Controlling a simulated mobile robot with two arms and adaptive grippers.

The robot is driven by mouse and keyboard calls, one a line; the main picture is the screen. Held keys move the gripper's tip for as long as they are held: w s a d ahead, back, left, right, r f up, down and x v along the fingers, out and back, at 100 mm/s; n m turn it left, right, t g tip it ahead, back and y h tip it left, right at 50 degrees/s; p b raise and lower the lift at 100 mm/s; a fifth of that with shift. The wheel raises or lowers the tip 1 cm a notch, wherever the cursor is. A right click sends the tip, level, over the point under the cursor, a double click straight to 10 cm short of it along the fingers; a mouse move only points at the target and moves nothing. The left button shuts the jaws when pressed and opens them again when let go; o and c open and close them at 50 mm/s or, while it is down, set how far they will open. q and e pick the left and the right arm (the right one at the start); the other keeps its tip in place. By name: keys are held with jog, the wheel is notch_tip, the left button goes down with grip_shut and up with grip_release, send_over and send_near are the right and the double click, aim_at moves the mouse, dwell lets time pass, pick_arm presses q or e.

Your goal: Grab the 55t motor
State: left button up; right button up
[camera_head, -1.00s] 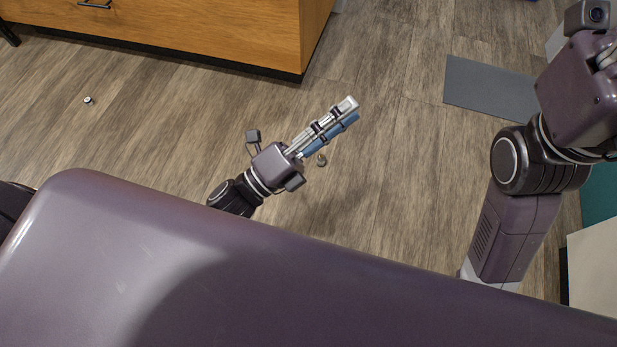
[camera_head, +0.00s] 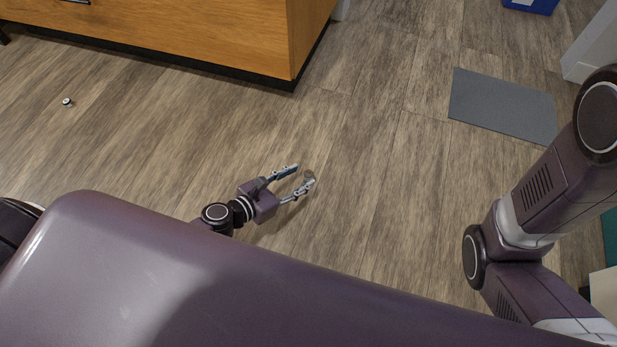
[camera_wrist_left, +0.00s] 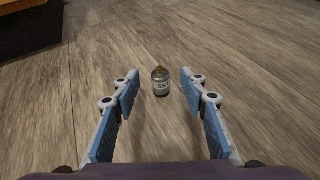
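The 55t motor (camera_wrist_left: 161,84) is a small silver can with a brassy top and a dark label reading 55T. My right gripper is not in view; only my right arm shows at the right.
Another small cylindrical item (camera_head: 67,102) lies on the floor at the left. A wooden cabinet (camera_head: 170,40) stands at the back left. A grey mat (camera_head: 502,105) lies at the right, and a blue bin (camera_head: 531,6) is at the top right. The floor between is clear.

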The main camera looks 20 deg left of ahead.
aim_at(307, 173)
pick_arm(q)
jog(key=shift+b+x, duration=0.3)
jog(key=shift+x, duration=1.2)
jog(key=shift+r, duration=0.1)
grip_shut()
